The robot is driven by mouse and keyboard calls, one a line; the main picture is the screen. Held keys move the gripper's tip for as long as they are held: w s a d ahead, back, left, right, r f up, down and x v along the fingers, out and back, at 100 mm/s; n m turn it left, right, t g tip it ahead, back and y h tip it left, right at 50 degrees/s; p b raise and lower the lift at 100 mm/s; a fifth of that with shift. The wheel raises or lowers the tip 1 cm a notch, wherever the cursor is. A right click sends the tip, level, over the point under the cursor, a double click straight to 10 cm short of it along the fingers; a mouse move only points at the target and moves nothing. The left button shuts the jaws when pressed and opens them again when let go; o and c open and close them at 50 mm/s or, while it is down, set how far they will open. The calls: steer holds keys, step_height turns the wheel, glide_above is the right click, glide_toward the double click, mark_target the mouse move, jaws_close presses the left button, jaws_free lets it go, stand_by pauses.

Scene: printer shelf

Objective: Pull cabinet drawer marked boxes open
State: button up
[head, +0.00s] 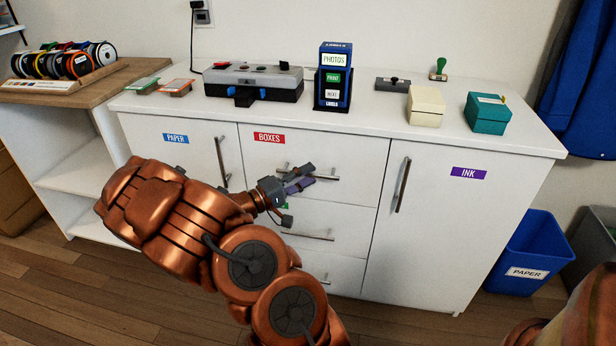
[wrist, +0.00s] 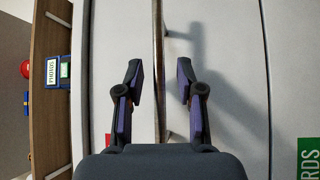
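The top middle drawer (head: 345,150) of the white cabinet carries a red BOXES label (head: 269,138). Its front looks flush with the cabinet. Its metal bar handle (head: 328,178) runs sideways across the front. My gripper (head: 299,180) is at the left and middle part of this handle and hides some of it. In the wrist view, my gripper (wrist: 159,72) is open, with one finger on each side of the handle bar (wrist: 158,30). Gaps show between the bar and both finger pads. The bar stands off the drawer front and casts a shadow on it.
Lower drawers sit below, one with its own handle (head: 308,236). A PAPER door (head: 180,165) is on the left and an INK door (head: 440,220) on the right. A label stand (head: 333,90) and boxes stand on top. A blue bin (head: 530,250) is at right.

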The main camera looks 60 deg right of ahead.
steer(key=shift+s+d+r, duration=0.1)
steer(key=shift+s+d, duration=0.05)
steer(key=shift+d, duration=0.25)
jaws_close()
stand_by(0.5)
